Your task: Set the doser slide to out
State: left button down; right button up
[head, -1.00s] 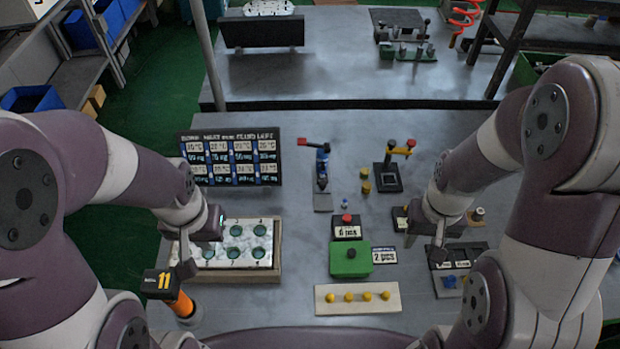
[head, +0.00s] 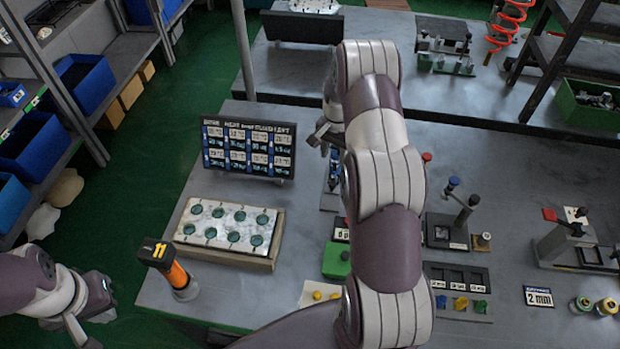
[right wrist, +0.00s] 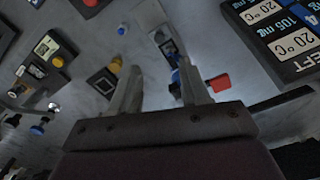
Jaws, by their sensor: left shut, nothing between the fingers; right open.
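A small blue upright device (head: 333,172), which looks like the doser, stands on the bench right of the display board, partly hidden by my right arm in the head view. Its red arm (right wrist: 219,83) shows in the right wrist view beside the right-hand finger, with blue parts behind that finger. I cannot tell its slide position. My right gripper (right wrist: 158,88) is open and empty, with its fingers over the bench close to the device; contact cannot be told. In the head view it is at the device's top (head: 325,132). My left gripper (head: 85,325) is shut and empty at lower left.
A display board (head: 247,147) stands left of the device. A green box (head: 336,262) and a knobbed fixture (head: 447,229) flank my right arm.

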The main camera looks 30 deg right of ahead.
aim_at(333, 184)
notch_tip(333, 184, down, 12)
jog(key=p, duration=0.3)
jog(key=shift+d+r+p, duration=0.1)
jog(key=shift+r+p, duration=0.1)
jog(key=shift+p, duration=0.2)
jog(key=shift+f, duration=0.55)
grip_shut()
jog(key=s+a+p, duration=0.1)
jog(key=s+a, duration=0.2)
jog(key=shift+s+a, duration=0.1)
jog(key=shift+s, duration=0.3)
jog(key=shift+s+a, duration=0.2)
jog(key=shift+s, duration=0.05)
jog(key=shift+f, duration=0.1)
